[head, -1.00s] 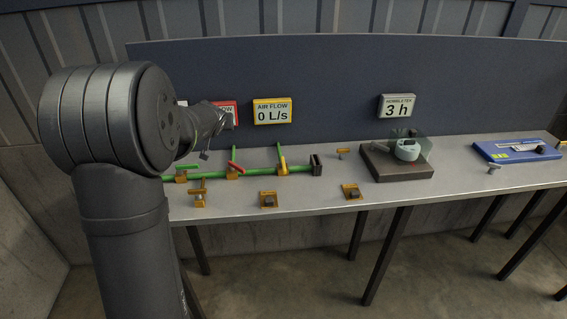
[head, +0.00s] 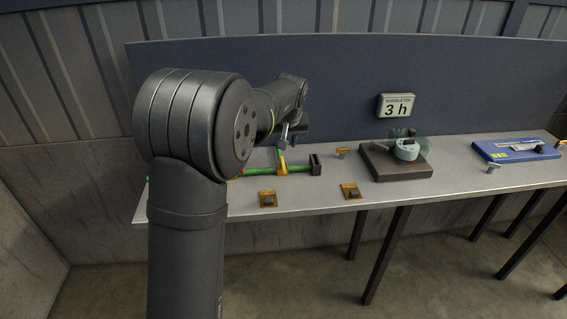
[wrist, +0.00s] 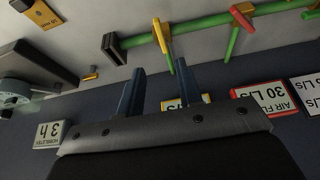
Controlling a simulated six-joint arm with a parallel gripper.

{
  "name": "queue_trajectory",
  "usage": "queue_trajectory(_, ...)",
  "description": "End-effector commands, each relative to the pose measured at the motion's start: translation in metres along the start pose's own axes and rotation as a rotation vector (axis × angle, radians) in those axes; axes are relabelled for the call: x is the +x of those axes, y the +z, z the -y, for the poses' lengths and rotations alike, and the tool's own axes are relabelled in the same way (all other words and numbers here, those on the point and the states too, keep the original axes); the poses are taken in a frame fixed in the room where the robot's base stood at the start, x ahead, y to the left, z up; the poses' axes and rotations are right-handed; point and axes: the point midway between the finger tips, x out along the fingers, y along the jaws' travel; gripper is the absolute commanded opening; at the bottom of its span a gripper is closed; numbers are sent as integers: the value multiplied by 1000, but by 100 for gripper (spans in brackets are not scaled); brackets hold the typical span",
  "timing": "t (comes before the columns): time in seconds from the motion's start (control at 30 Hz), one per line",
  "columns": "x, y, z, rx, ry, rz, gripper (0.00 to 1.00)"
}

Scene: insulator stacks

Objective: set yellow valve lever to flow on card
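The yellow valve lever (head: 282,164) sits on the green pipe line (head: 262,173), near its dark end block. In the wrist view, which is upside down, the yellow lever (wrist: 161,36) lies beyond my fingertips, by a thin green branch pipe. My gripper (wrist: 160,74) is open, its two blue fingers apart, with nothing clearly held. In the head view my gripper (head: 290,140) is close above the yellow lever. The yellow-framed card (wrist: 184,102) is mostly hidden behind a finger and the gripper body; its number cannot be read. My arm hides it in the head view.
An orange-red lever (wrist: 242,19) is beside the yellow one, with a red card (wrist: 265,98) reading 30 L/s. The dark end block (head: 316,164) closes the pipe. A dark base with a pale device (head: 407,150) stands right.

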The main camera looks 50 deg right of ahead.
Motion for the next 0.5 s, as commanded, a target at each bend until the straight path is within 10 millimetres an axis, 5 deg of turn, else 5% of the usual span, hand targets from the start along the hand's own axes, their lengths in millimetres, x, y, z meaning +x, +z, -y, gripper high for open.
queue_trajectory(0.5,108,0,1,-1,-1,0,33)
